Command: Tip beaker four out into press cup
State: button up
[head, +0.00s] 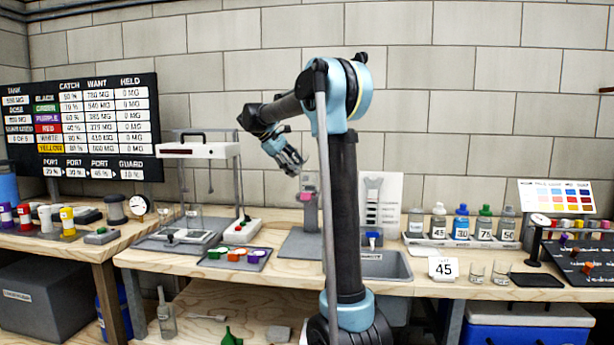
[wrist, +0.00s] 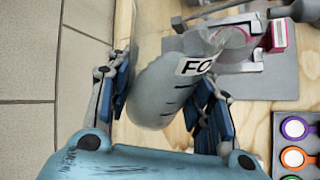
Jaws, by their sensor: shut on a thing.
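In the wrist view my gripper (wrist: 165,92) is shut on a grey, see-through beaker (wrist: 160,100). Its white label shows "FO", with the rest cut off from sight, and dark marks run along its side. That part looks like the press cup, but I cannot be sure. I cannot tell whether anything flows from the beaker. In the head view my gripper (head: 291,161) is above the pink and grey press (head: 308,190); the beaker is hard to make out there.
A dark tray of coloured pucks (head: 236,257) lies left of the press on the bench. A sink (head: 385,266) and a row of labelled bottles (head: 462,224) are to the right. A white-topped frame (head: 198,150) stands at the left.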

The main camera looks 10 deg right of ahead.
aim_at(296, 151)
jog(key=shift+w+a+t+y, duration=0.15)
jog(key=shift+t+y, duration=0.15)
jog(key=shift+t, duration=0.2)
dwell(0.3)
jog(key=shift+r+m+t+y, duration=0.6)
jog(key=shift+r+m+t, duration=0.3)
jog(key=shift+r+t, duration=0.25)
dwell(1.0)
jog(key=shift+s+d+r+m+t+y, duration=0.25)
jog(key=shift+s+r+m+t+y, duration=0.05)
jog(key=shift+s+r+t, duration=0.3)
dwell(1.0)
jog(key=shift+s+d+r+m+t+y, duration=0.1)
jog(key=shift+s+r+m+t+y, duration=0.2)
jog(key=shift+r+t, duration=0.4)
jog(key=shift+s+d+r+m+t+y, duration=0.1)
jog(key=shift+r+m+t+y, duration=0.1)
jog(key=shift+r+m+t, duration=0.45)
dwell(2.1)
